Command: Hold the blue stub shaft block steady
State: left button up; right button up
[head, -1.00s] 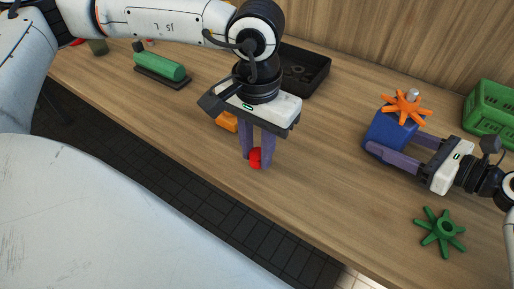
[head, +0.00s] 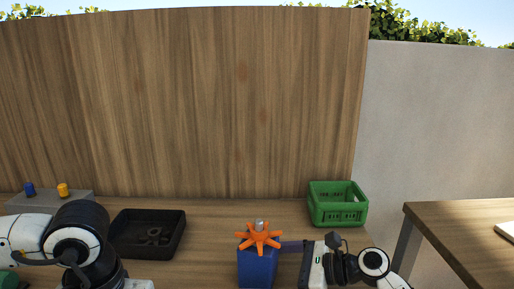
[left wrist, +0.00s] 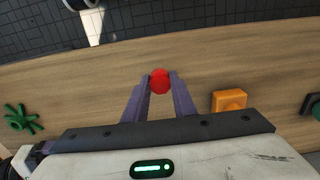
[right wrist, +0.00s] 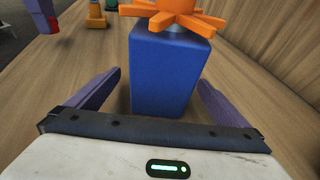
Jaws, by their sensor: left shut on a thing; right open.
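The blue stub shaft block (head: 257,268) stands upright on the table in the head view, with an orange spoked wheel (head: 258,238) on its grey shaft. In the right wrist view the block (right wrist: 165,75) is between the fingers of my right gripper (right wrist: 160,82). That gripper is open, with one finger on each side and gaps visible beside the block. My left gripper (left wrist: 160,84) is shut on a round red piece (left wrist: 160,80) in the left wrist view. In the head view the left gripper's fingers are below the frame.
A black tray (head: 127,250) with small parts and a green crate (head: 338,214) stand at the back. An orange block (left wrist: 229,101) and a green spoked wheel (left wrist: 20,118) lie near my left gripper. A wooden panel (head: 200,100) closes the back.

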jog(key=shift+v, duration=4)
